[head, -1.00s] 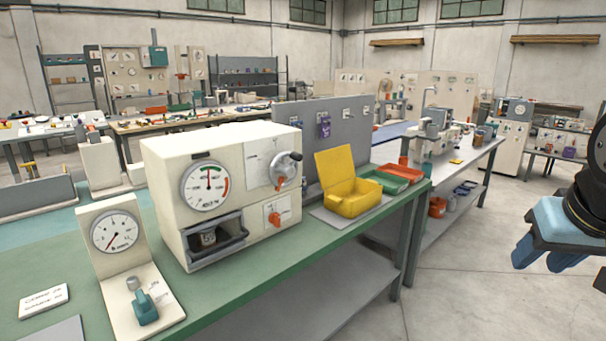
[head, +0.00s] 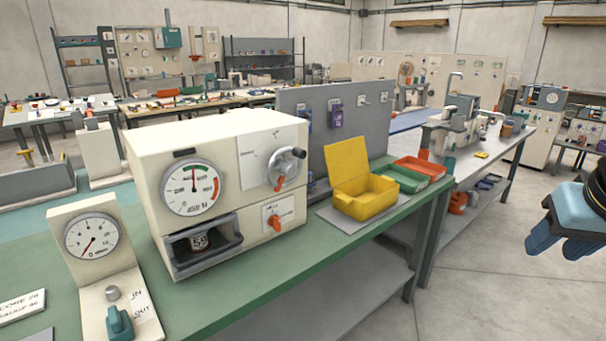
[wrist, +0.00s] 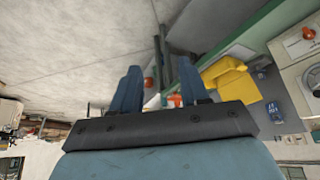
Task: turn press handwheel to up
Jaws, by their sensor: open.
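A grey handwheel (head: 286,170) with a dark knob at its upper right is mounted on the pale front panel of a cream machine (head: 222,137). The panel's markings are too small to read. The machine's round dial (head: 193,189) has its needle pointing about straight up. The handwheel also shows at the right edge of the wrist view (wrist: 314,80). My gripper (head: 560,245) is open and empty over the floor at the far right, well apart from the handwheel. In the wrist view its two blue fingers stand apart with nothing between them (wrist: 160,88).
An orange knob (head: 274,222) sits below the handwheel. A yellow open box (head: 366,198) and green and red trays (head: 418,168) stand right of the machine on the green bench (head: 230,297). A gauge stand (head: 92,237) is at left. The floor (head: 480,285) at right is clear.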

